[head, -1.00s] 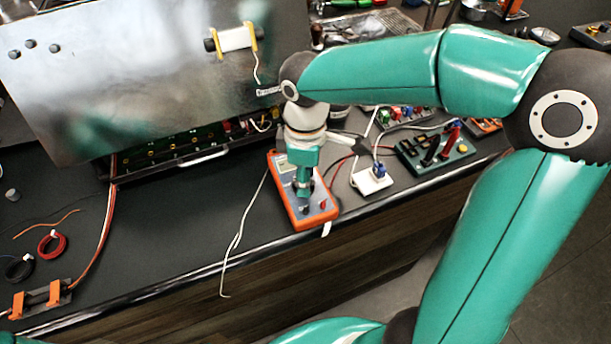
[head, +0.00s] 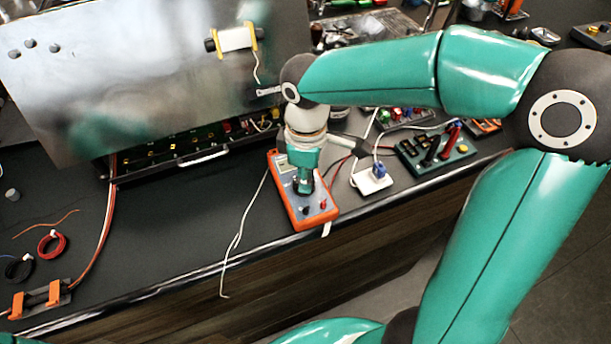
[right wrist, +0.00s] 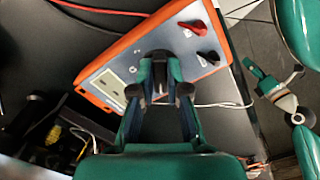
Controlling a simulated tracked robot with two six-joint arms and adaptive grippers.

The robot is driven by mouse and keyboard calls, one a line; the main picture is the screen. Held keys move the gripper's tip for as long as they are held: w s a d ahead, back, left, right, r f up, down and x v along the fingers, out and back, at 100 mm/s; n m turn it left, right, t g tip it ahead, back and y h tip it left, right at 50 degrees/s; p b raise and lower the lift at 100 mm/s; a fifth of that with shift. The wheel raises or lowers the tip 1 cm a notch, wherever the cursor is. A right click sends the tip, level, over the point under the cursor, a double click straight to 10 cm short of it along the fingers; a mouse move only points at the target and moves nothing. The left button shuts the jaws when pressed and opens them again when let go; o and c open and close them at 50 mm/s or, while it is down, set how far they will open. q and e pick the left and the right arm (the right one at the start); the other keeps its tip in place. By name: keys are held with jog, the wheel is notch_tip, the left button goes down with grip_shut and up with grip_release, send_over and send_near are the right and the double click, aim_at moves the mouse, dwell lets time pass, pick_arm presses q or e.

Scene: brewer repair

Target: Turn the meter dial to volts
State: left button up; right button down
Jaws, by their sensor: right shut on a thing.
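The orange-rimmed meter (head: 318,207) lies face up near the bench's front edge. In the right wrist view the meter (right wrist: 120,60) shows its pale display (right wrist: 108,90), a red plug (right wrist: 192,28) and a black plug (right wrist: 207,57). My right gripper (head: 304,188) points down onto the middle of the meter's face. In the right wrist view its fingers (right wrist: 163,88) are shut at the dial, which they mostly hide. I cannot read the dial's setting. My left gripper (right wrist: 266,85) appears small at the right of the right wrist view, away from the meter; its opening is unclear.
A small white block with a blue top (head: 372,180) and a green terminal board (head: 436,150) stand right of the meter. A large metal panel (head: 150,80) rises behind left. A white cable (head: 238,238) hangs over the front edge. Bare bench lies left of the meter.

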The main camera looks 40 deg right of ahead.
jog(key=m+b, duration=0.1)
jog(key=m, duration=0.3)
jog(key=shift+a+m, duration=0.15)
jog(key=shift+m, duration=0.15)
jog(key=shift+m+b, duration=0.35)
jog(key=shift+m, duration=1.55)
jog(key=c, duration=1.2)
grip_release()
jog(key=shift+o, duration=0.2)
jog(key=shift+r, duration=0.1)
notch_tip(320, 180, up, 12)
